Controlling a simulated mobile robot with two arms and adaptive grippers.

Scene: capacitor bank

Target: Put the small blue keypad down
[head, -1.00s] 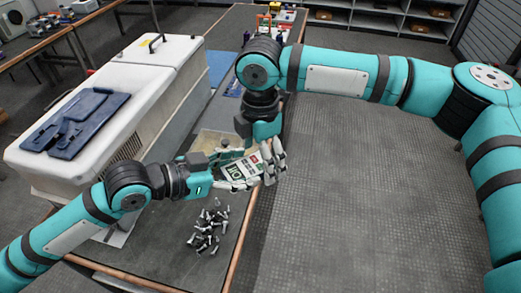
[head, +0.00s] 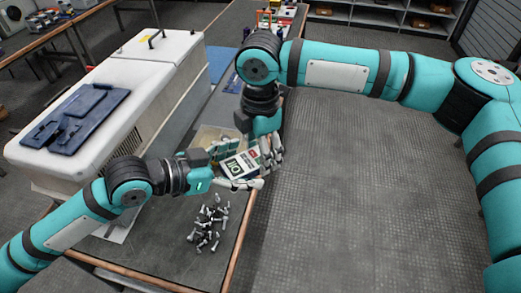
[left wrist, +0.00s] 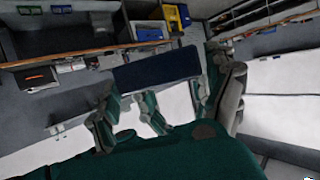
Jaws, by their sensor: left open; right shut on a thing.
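The small keypad (head: 240,165) is held above the bench between my two hands. In the head view its face is white with green and red marks; in the left wrist view a dark blue side (left wrist: 158,70) shows. My right gripper (head: 270,153) is shut on its right end. My left gripper (head: 232,168) is open around its left part, with fingers above and below; I cannot tell whether they touch it. The left fingers also show in the left wrist view (left wrist: 155,115). The right fingers partly cover the keypad.
Several bolts (head: 209,226) lie loose on the grey bench (head: 185,245) below the hands. A pale tray (head: 206,135) is behind the left hand. A large white cabinet (head: 165,75) with a dark blue panel (head: 90,120) on top stands left. Open floor is to the right.

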